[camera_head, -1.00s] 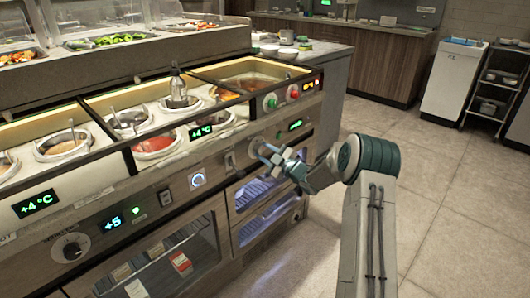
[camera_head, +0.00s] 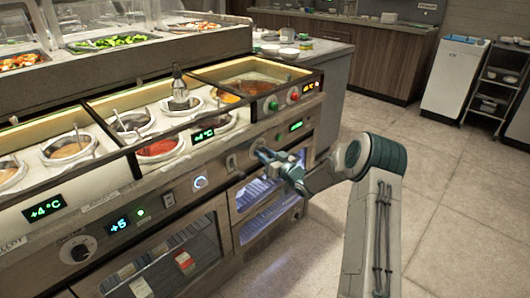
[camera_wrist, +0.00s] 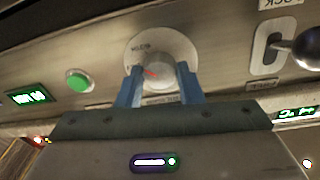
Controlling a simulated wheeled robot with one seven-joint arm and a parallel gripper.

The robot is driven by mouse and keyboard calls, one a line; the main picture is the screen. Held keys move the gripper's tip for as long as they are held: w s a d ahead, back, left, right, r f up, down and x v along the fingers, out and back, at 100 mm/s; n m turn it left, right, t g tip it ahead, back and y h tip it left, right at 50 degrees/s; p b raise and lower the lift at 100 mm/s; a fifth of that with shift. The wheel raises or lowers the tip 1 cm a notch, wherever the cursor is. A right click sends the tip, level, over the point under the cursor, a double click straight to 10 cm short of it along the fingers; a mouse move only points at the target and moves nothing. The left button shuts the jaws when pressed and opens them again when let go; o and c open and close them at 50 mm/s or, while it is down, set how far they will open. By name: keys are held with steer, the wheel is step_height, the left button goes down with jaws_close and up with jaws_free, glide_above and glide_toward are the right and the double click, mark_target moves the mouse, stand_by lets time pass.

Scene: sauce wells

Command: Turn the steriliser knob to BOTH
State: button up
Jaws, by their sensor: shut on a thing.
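The steriliser knob (camera_wrist: 163,70) is a round grey knob with a red pointer mark, on a pale round dial plate (camera_wrist: 146,45) with small lettering. In the wrist view the two blue fingers of my gripper (camera_wrist: 160,90) stand one on each side of the knob and are shut on it. The red mark slants toward the left finger. The dial lettering is too small and blurred to read. In the head view my gripper (camera_head: 266,154) reaches the counter front, and its fingers hide most of the knob.
A lever switch (camera_head: 230,162) sits left of the knob, and a green display (camera_head: 296,125) to its right. A green button (camera_wrist: 78,80) is close by in the wrist view. Glass-fronted compartments glow violet (camera_head: 262,194) below. Sauce wells line the top. The floor at right is clear.

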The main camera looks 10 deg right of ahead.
steer(key=shift+s+m+p, duration=0.1)
steer(key=shift+m+p, duration=0.55)
steer(key=shift+m, duration=1.05)
steer(key=shift+f+h, duration=0.15)
steer(key=shift+h, duration=0.15)
steer(key=o, duration=1)
steer(key=shift+s+d, duration=0.15)
steer(key=shift+s, duration=0.1)
steer(key=p+v, duration=0.1)
steer(key=v, duration=1.2)
steer(key=shift+p, duration=0.3)
